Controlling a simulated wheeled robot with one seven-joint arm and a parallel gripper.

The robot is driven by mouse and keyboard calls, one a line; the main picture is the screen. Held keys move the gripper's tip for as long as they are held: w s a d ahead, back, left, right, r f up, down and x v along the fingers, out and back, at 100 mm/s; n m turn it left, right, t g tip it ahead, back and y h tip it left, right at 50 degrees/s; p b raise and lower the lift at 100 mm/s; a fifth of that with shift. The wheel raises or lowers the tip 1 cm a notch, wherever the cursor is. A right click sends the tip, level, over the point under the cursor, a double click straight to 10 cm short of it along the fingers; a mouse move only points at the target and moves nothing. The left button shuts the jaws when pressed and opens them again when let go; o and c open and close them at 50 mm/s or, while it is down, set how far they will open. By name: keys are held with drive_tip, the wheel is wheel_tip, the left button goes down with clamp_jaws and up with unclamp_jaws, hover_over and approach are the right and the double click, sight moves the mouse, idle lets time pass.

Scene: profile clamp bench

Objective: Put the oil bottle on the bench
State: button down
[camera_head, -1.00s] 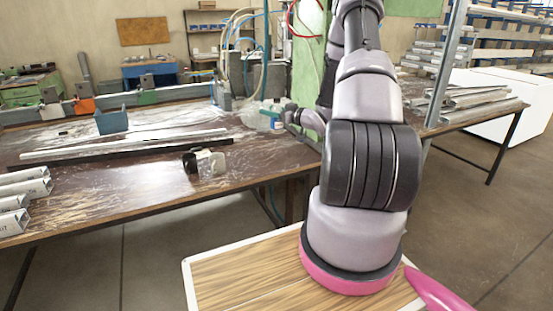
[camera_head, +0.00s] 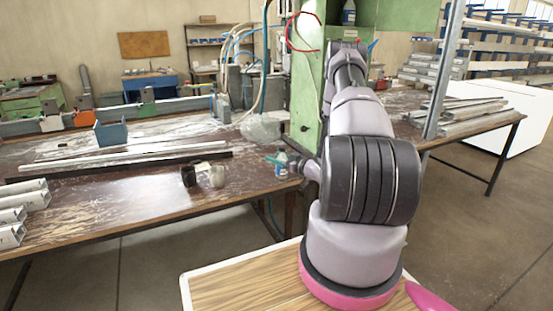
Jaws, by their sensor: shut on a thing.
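The oil bottle (camera_head: 281,168) is small, pale and translucent with a blue label. It looks upright at the right end of the brown bench (camera_head: 120,205), close to the front edge. My gripper (camera_head: 284,160) reaches in from the right and is shut on the bottle. The fingers are small in view, and part of the bottle is hidden by them. I cannot tell whether the bottle's base touches the bench top.
A dark cup-like thing (camera_head: 188,175) and a pale one (camera_head: 217,175) stand left of the bottle. Behind it are a clear plastic bag (camera_head: 260,128) and a green machine column (camera_head: 306,95). Long metal profiles (camera_head: 110,156) lie further left. Another bottle (camera_head: 348,13) stands high up.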

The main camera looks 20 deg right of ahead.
drive_tip(key=shift+c, duration=0.8)
unclamp_jaws()
drive_tip(key=shift+f, duration=0.1)
drive_tip(key=shift+s+d+r, duration=0.15)
drive_tip(key=shift+s+r, duration=0.05)
drive_tip(key=shift+s, duration=0.05)
drive_tip(key=v, duration=1.1)
drive_tip(key=shift+s, duration=0.25)
drive_tip(key=shift+d+f, duration=0.1)
drive_tip(key=shift+d, duration=0.15)
